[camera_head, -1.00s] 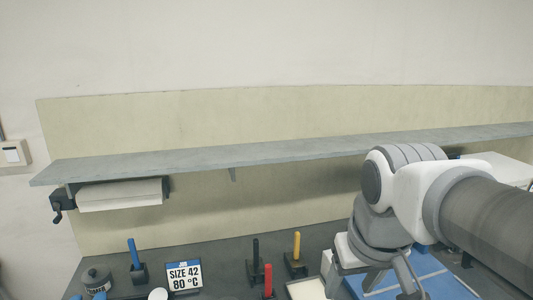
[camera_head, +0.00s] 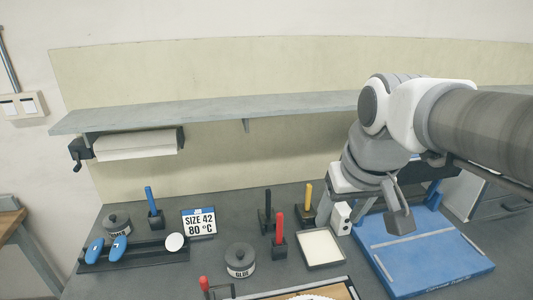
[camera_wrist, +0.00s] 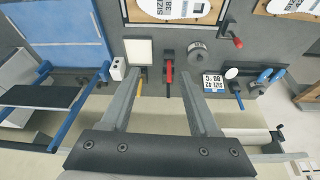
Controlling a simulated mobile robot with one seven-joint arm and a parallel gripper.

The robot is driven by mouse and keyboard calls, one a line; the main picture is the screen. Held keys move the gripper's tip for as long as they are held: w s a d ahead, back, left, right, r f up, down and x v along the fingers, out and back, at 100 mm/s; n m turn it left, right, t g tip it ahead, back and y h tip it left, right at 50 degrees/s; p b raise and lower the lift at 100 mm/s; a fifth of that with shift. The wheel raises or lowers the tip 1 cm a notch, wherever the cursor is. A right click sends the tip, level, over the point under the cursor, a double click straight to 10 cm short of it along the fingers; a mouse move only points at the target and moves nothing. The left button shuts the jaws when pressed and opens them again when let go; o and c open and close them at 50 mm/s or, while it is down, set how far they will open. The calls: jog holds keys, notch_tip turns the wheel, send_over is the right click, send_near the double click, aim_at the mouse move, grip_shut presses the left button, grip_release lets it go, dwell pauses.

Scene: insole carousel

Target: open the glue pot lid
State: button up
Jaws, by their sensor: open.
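The glue pot (camera_head: 240,262) is a round dark grey pot labelled GLUE on the bench, left of the red-handled tool. Its lid (camera_head: 239,249) has a small knob on top and sits on the pot. The pot also shows in the wrist view (camera_wrist: 197,52), to the right of the red handle. My gripper (camera_head: 402,221) is open and empty above the blue tray at the right, well apart from the pot. The wrist view shows its two fingers (camera_wrist: 162,72) spread with nothing between them.
Upright red (camera_head: 280,230), black and yellow handles and a white square tray (camera_head: 320,248) stand between the glue pot and my gripper. A shelf (camera_head: 250,108) overhangs the back.

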jog(key=w+a+n+g, duration=0.1)
jog(key=w+a, duration=0.3)
jog(key=w, duration=0.2)
jog(key=n+g+b, duration=0.1)
jog(key=n+g, duration=0.2)
jog(key=n, duration=0.1)
send_over(240, 252)
notch_tip(240, 252, down, 14)
jog(key=shift+h, duration=0.3)
notch_tip(240, 252, down, 17)
jog(key=shift+s+r, duration=0.1)
jog(key=shift+r, duration=0.05)
grip_shut()
